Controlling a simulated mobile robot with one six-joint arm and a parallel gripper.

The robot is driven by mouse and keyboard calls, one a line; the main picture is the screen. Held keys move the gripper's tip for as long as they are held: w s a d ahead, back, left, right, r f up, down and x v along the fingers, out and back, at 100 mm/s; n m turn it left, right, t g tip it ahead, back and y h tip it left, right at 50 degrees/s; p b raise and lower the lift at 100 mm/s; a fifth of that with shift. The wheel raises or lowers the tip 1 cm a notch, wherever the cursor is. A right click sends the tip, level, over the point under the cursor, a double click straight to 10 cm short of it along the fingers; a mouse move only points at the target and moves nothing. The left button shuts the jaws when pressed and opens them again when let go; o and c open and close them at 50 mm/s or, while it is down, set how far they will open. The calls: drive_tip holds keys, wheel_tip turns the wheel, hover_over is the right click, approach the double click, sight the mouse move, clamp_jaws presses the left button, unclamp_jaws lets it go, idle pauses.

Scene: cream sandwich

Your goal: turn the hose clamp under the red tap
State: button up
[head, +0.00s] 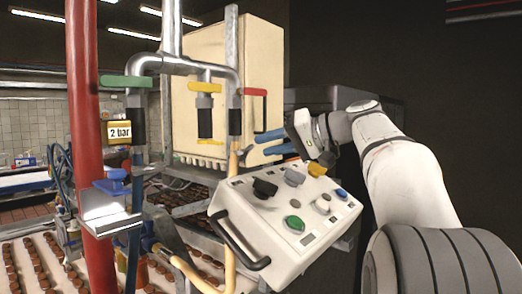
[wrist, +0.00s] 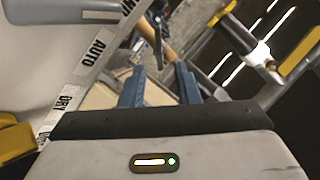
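The red tap (head: 254,92) is a red lever handle on the right-hand upright pipe in the head view. Under it, a black sleeve (head: 235,122) leads down to a yellow hose (head: 231,190). The hose clamp is too small to pick out surely where they meet. My gripper (head: 262,145) is just right of this joint, its blue fingers spread and pointing left. In the wrist view, my gripper (wrist: 160,82) is open with nothing held between its fingers. An orange-yellow hose (wrist: 168,43) and a dark part beside it lie beyond the fingertips, apart from them.
A white control box (head: 290,215) with knobs and a black handle is below my gripper; its labelled face (wrist: 85,45) is close at left in the wrist view. A yellow tap (head: 205,87), green tap (head: 126,81) and thick red pipe (head: 85,140) stand left. A cream cabinet (head: 262,60) is behind.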

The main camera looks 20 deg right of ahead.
sight(246, 153)
drive_tip(key=v, duration=0.5)
drive_tip(key=shift+b, duration=0.3)
drive_tip(key=shift+c, duration=0.3)
